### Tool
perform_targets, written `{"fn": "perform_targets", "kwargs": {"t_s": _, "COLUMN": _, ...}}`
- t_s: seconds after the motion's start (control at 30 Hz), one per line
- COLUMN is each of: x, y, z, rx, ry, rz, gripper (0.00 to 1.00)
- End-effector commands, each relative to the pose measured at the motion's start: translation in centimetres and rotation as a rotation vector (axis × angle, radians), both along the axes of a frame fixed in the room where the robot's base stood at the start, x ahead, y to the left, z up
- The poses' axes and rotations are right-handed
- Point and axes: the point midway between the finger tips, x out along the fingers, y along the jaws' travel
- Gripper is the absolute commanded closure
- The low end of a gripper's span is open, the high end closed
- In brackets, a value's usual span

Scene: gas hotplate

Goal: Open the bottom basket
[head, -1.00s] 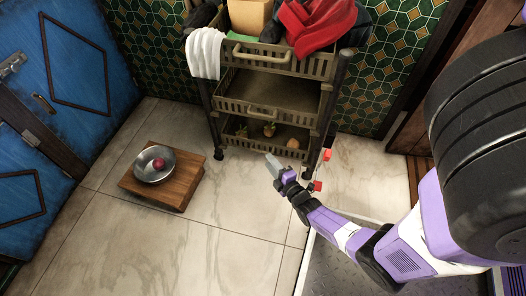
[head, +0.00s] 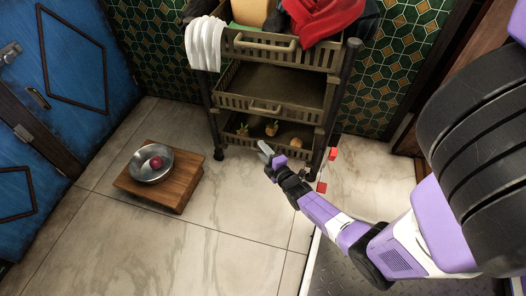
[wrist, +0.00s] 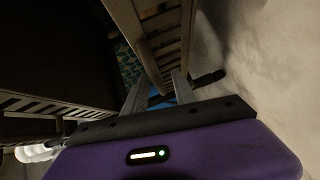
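The bottom basket (head: 238,143) is the lowest slatted tier of a brown three-tier cart. It sits in line under the other tiers and looks closed. Several small vegetables (head: 272,128) lie in it. The bottom basket's handle is not clearly visible.
The middle basket (head: 275,88) looks empty. The top basket (head: 280,52) holds a red cloth (head: 322,18), with a white towel (head: 205,42) over its left side. A wooden block (head: 165,188) with a metal bowl (head: 150,175) stands on the floor at left. The floor before the cart is clear.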

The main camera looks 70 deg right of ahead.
Motion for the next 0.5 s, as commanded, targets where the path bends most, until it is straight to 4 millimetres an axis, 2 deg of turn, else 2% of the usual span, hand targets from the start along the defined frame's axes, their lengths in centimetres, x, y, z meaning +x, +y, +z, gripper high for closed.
{"fn": "perform_targets", "kwargs": {"t_s": 0.03, "x": 0.01, "y": 0.01, "z": 0.00, "rx": 0.000, "ry": 0.000, "rz": 0.000, "gripper": 0.73}}
{"fn": "perform_targets", "kwargs": {"t_s": 0.17, "x": 0.00, "y": 0.01, "z": 0.00, "rx": 0.000, "ry": 0.000, "rz": 0.000, "gripper": 0.99}}
{"fn": "perform_targets", "kwargs": {"t_s": 0.5, "x": -0.02, "y": 0.02, "z": -0.02, "rx": 0.000, "ry": 0.000, "rz": 0.000, "gripper": 1.00}}
